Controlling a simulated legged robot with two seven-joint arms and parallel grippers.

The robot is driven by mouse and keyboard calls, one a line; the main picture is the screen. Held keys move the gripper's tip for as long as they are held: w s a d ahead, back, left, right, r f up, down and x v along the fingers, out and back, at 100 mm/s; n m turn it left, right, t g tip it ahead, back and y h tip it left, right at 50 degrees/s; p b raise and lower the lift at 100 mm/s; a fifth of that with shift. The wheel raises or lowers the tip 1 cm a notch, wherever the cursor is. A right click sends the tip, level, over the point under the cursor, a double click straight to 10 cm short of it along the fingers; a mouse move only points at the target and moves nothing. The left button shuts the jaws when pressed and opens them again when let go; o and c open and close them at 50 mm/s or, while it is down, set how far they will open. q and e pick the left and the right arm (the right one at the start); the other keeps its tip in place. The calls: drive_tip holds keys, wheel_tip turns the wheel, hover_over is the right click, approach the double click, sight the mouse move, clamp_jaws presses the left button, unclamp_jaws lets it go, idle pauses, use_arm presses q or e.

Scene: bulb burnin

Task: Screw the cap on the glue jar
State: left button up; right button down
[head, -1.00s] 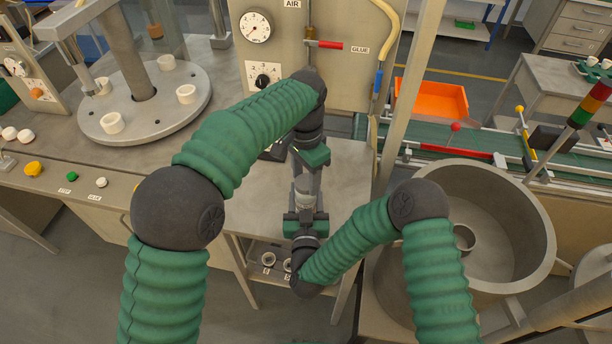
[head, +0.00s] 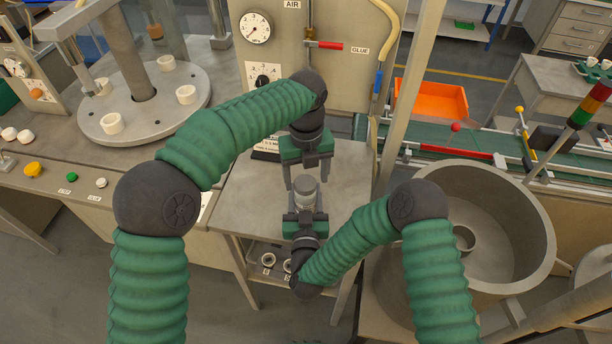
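The glue jar (head: 305,202) is a small, pale grey, upright cylinder over the front part of the metal bench. A pale round cap (head: 306,184) appears to sit on its top; I cannot tell how tightly. My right gripper (head: 305,208) comes from below, with its fingers on both sides of the jar, and appears shut on it. My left gripper (head: 307,176) points down just above and behind the cap. Its two fingers are spread wide, with nothing visible between them. The jar's lower part is hidden by the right gripper.
The grey bench top (head: 245,200) is clear around the jar. A panel with a red-handled valve (head: 328,45) stands behind. A round turntable (head: 150,125) with white cups is at left. A large metal bowl (head: 525,220) is close at right. Small rings (head: 268,260) lie on a lower shelf.

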use_arm(q)
drive_tip(key=shift+s, duration=0.1)
drive_tip(key=shift+r, duration=2.25)
drive_tip(key=shift+c, duration=0.4)
